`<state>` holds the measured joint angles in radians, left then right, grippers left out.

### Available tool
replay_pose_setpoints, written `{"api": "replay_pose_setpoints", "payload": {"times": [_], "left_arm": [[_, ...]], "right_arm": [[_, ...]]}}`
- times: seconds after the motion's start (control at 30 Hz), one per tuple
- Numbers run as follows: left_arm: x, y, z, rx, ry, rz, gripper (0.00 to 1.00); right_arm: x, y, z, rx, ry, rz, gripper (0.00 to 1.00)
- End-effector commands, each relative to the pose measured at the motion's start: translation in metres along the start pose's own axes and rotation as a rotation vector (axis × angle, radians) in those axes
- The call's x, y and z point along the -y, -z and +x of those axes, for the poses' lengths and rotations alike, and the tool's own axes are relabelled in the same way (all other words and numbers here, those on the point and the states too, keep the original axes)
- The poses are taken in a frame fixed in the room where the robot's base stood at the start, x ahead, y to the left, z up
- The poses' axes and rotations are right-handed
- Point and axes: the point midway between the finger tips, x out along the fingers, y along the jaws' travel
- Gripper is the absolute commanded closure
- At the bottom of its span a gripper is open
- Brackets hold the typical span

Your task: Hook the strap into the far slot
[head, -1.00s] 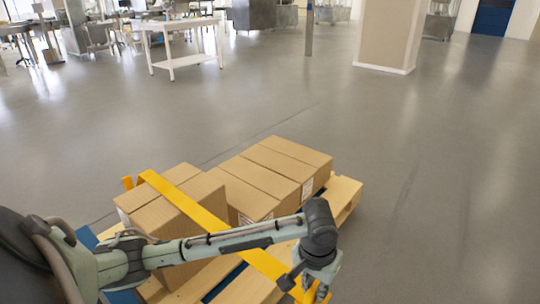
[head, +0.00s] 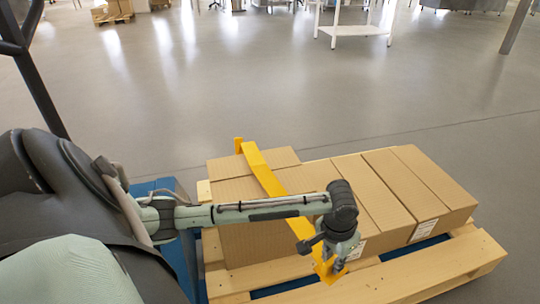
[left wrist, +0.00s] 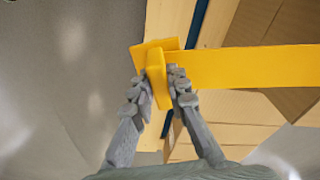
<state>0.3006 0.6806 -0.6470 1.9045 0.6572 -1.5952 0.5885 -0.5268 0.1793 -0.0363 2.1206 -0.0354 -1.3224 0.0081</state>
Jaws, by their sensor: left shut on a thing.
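The yellow strap (head: 262,170) runs over the cardboard boxes (head: 300,178) on a wooden pallet (head: 400,280). Its far end has an upright yellow tab (head: 239,145) at the back edge of the boxes. My left gripper (head: 336,266) is at the near side of the load, shut on the strap's near end. In the left wrist view the fingers (left wrist: 158,84) close around a yellow hook piece (left wrist: 156,72), and the flat strap (left wrist: 245,66) leads off to the right. I cannot make out the far slot. My right gripper is not in view.
Several boxes fill much of the pallet, with bare slats along its near side. A blue part (head: 160,190) shows at the pallet's left. Open grey floor (head: 180,90) lies behind, with a white table (head: 355,30) further back.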

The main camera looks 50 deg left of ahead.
Motion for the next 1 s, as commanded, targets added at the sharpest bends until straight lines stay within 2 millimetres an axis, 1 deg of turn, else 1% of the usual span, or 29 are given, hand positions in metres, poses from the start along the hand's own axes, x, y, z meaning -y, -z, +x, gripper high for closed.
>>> {"api": "replay_pose_setpoints", "payload": {"times": [0.03, 0.2, 0.3, 0.4, 0.5, 0.6, 0.7, 0.8, 1.0], "left_arm": [[0.013, -0.005, 0.024, 0.009, -0.001, 0.026, 1.00], [0.055, -0.016, 0.083, 0.008, -0.013, 0.135, 1.00], [0.082, -0.026, 0.114, 0.006, -0.020, 0.193, 1.00], [0.107, -0.039, 0.140, 0.006, -0.027, 0.246, 1.00], [0.129, -0.051, 0.160, 0.004, -0.033, 0.289, 1.00], [0.145, -0.059, 0.173, 0.000, -0.036, 0.322, 1.00], [0.154, -0.066, 0.181, -0.001, -0.040, 0.344, 1.00], [0.159, -0.068, 0.184, -0.002, -0.040, 0.354, 1.00], [0.159, -0.069, 0.187, -0.002, -0.041, 0.357, 1.00]], "right_arm": [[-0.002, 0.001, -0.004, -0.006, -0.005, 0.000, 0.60], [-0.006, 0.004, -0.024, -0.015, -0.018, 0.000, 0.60], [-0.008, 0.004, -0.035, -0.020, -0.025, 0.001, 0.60], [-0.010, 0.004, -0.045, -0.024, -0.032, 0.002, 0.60], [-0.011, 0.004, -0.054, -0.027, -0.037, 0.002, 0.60], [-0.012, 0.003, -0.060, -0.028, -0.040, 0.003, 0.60], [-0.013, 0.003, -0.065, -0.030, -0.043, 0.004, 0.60], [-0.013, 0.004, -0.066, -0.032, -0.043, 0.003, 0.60], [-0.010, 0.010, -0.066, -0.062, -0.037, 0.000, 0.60]]}}
